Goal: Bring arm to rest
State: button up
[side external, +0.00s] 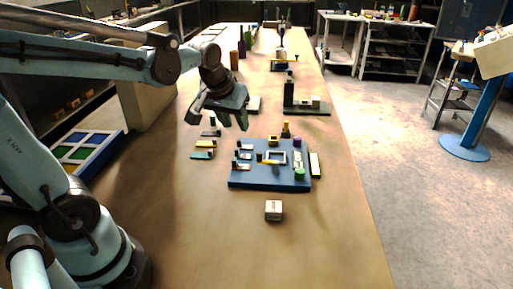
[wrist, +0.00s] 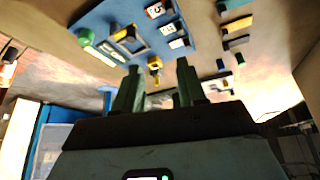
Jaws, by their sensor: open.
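My gripper (side external: 220,118) hangs over the table in the side view, above and left of the blue board, with its fingers apart and nothing between them. In the wrist view my gripper (wrist: 158,82) shows two dark green fingers, spaced apart and empty. The blue board (side external: 240,182) lies on the table and carries several small dies and parts, including a green round piece (side external: 299,174) and a white frame (side external: 281,157). The board also shows at the top of the wrist view (wrist: 200,38). My gripper is apart from the board and its parts.
Small coloured pieces (side external: 203,155) lie left of the board. A small white box (side external: 273,210) stands in front of it. A dark green stand (side external: 306,109) and bottles (side external: 242,48) are farther back. A tray with blue and green compartments (side external: 78,152) is at left.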

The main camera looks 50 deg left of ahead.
jog(key=s+d+f+m+t+h, duration=0.2)
jog(key=s+d+m, duration=0.3)
jog(key=s+d, duration=0.2)
jog(key=shift+s+d, duration=0.4)
jog(key=shift+d, duration=0.25)
jog(key=shift+f, duration=0.1)
dwell(1.1)
